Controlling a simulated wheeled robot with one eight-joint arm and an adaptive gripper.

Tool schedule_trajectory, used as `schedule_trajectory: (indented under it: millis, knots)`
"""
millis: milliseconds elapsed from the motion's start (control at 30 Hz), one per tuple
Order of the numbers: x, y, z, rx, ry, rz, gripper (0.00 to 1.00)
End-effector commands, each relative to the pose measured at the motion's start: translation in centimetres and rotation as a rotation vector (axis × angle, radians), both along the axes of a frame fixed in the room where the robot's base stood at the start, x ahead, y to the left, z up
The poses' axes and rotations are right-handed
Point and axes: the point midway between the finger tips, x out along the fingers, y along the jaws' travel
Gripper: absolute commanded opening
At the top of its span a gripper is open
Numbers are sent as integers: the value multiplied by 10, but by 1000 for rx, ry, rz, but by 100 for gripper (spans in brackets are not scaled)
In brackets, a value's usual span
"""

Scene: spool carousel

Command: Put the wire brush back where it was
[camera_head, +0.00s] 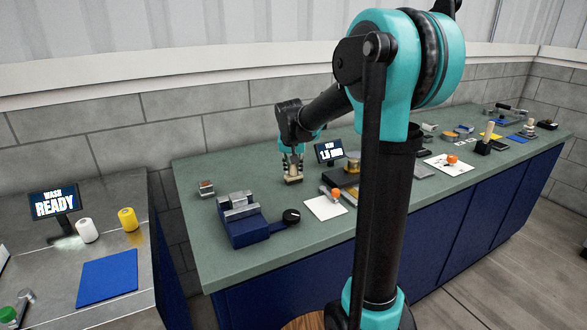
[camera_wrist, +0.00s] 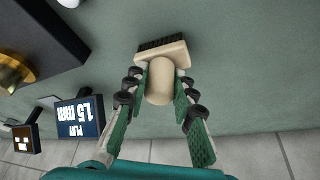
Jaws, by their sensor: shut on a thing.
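The wire brush (camera_wrist: 162,52) has a pale wooden back, a rounded wooden handle and dark bristles. My gripper (camera_wrist: 161,88) is shut on its handle in the wrist view, with the green finger pads on both sides. In the head view my gripper (camera_head: 292,168) points down over the green bench top (camera_head: 245,184), toward the back edge, and the brush (camera_head: 293,179) shows below the fingers. The bristles are at or just above the bench surface; I cannot tell whether they touch.
A blue vise-like fixture (camera_head: 243,222) stands front left of my gripper, with a small block (camera_head: 206,188) behind it. A small display (camera_head: 329,152) stands close on the right. A white sheet (camera_head: 324,208) lies nearer the front. Bench around the brush is clear on the left.

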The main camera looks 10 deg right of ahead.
Motion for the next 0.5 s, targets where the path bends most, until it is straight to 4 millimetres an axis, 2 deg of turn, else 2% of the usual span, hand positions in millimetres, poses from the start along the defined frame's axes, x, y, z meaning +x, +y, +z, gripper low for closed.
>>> schedule_trajectory:
  millis: [300,333,500]
  knots:
    - [0,0,-2,0,0,0,0]
    - [0,0,-3,0,0,0,26]
    - [0,0,-3,0,0,0,46]
